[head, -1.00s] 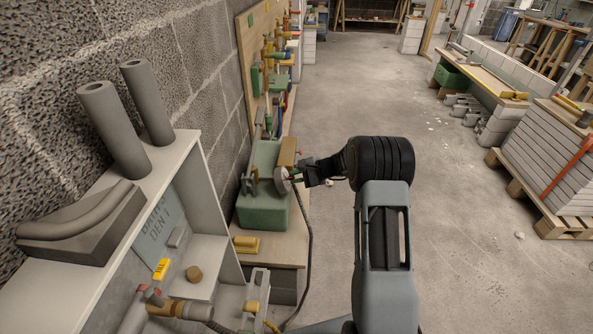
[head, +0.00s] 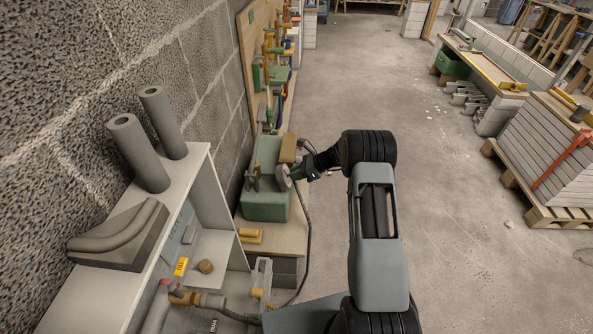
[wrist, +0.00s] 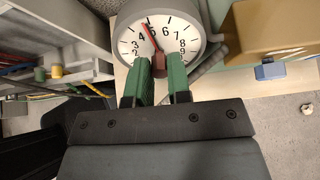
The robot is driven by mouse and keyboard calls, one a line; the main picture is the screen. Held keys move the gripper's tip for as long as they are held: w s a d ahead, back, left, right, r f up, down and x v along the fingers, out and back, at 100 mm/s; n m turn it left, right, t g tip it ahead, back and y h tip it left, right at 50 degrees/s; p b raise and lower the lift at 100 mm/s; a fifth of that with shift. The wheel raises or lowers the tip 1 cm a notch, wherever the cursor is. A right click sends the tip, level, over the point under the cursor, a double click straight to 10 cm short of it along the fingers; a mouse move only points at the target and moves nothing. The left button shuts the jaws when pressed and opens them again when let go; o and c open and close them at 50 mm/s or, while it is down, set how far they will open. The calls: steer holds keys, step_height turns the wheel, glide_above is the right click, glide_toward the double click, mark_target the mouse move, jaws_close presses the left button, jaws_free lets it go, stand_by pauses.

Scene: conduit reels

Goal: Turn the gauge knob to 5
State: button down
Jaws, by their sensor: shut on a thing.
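The gauge (wrist: 158,35) has a round white face with black numbers and a grey rim. Its red needle (wrist: 152,37) lies up and left, with the tip beside the 5, on the side toward the 4. The dark red knob (wrist: 174,67) is at the lower part of the dial. My gripper (wrist: 168,72), with green fingers, is shut on the knob from both sides. In the head view the gauge (head: 284,177) is seen edge-on at the green box (head: 265,207), with my gripper (head: 295,174) at its face.
A tan block (head: 287,148) sits on the green box behind the gauge. A dark cable (head: 309,245) runs down the bench's right side. A grey shelf unit (head: 205,185) with tubes stands at the near left.

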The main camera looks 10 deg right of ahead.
steer(key=shift+f+m, duration=0.1)
steer(key=shift+m, duration=0.4)
steer(key=c, duration=1.1)
jaws_free()
steer(key=shift+o, duration=0.2)
steer(key=v, duration=1.4)
steer(key=shift+p, duration=0.3)
steer(key=shift+w, duration=0.1)
